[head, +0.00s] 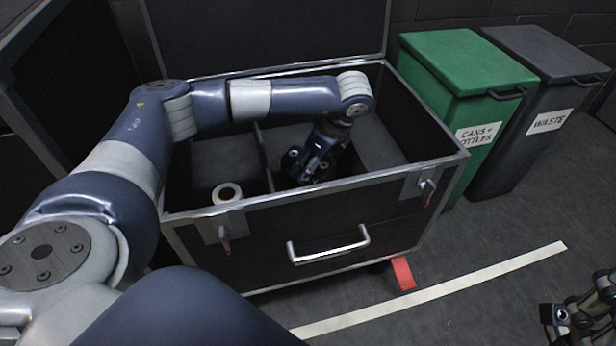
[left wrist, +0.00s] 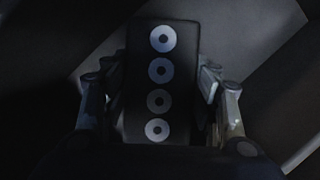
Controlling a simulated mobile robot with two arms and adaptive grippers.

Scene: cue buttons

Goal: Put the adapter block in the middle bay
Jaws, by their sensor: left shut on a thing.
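The adapter block is a black block with a row of several silvery round sockets; it shows in the left wrist view (left wrist: 141,98) between the two fingers. My left gripper (head: 312,170) is shut on it, reaching down inside the open case (head: 330,222), just right of a thin divider (head: 264,158). In the head view the block is hard to make out against the dark gripper. Whether it touches the bay floor cannot be told. My right gripper (head: 572,316) is partly in view at the lower right corner, away from the case; its fingers are unclear.
A white tape roll (head: 227,193) lies in the left bay. The case's metal-edged rim and dividers stand around my left gripper. A green bin (head: 470,75) and a dark waste bin (head: 545,75) stand to the right. Floor in front has a pale stripe (head: 440,288).

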